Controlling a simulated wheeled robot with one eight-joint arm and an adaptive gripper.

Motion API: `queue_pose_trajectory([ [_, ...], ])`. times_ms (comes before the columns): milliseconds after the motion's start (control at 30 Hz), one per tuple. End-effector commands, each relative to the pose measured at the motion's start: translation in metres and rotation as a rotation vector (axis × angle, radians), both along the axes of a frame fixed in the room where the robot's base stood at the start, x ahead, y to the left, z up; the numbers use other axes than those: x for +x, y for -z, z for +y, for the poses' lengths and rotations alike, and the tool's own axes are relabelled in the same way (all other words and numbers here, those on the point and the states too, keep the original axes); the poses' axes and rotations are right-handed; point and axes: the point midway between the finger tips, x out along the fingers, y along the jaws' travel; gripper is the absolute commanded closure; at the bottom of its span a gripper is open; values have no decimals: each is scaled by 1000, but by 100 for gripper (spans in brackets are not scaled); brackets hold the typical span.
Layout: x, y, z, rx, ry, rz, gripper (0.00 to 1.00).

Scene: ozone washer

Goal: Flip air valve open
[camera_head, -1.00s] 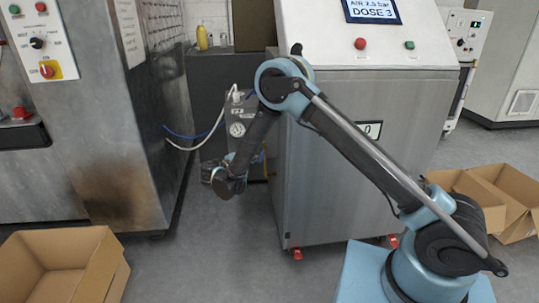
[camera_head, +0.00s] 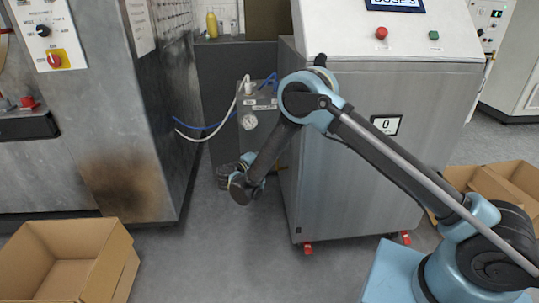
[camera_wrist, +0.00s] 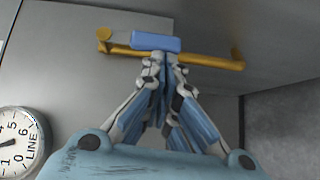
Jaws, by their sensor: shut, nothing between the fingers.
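A yellow bar (camera_wrist: 205,58) with a blue sleeve (camera_wrist: 155,43), which looks like the valve lever, lies roughly level across the top of the wrist view. My gripper (camera_wrist: 160,64) is shut and empty, its fingertips just below the blue sleeve. I cannot tell whether they touch it. A round pressure gauge marked LINE (camera_wrist: 18,140) is at the left of the wrist view. In the head view the gauge (camera_head: 249,121) is on a small grey box with hoses. My gripper is low in front of this box, mostly hidden by my wrist, and the lever is barely visible there.
A steel cabinet (camera_head: 350,190) with a sloped panel stands close to the right of my gripper. A stained steel machine (camera_head: 120,150) is at the left. White and blue hoses (camera_head: 205,130) hang between. Open cardboard boxes lie left (camera_head: 65,260) and right (camera_head: 495,185).

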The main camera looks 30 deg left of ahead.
Motion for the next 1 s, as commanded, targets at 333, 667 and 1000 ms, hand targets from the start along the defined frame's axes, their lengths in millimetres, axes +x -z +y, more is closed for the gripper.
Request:
queue_pose_trajectory([
  [333,-1,0,2,0,0,0,100],
  [667,-15,1,27,0,12,2,100],
  [1000,-78,1,35,0,13,1,100],
])
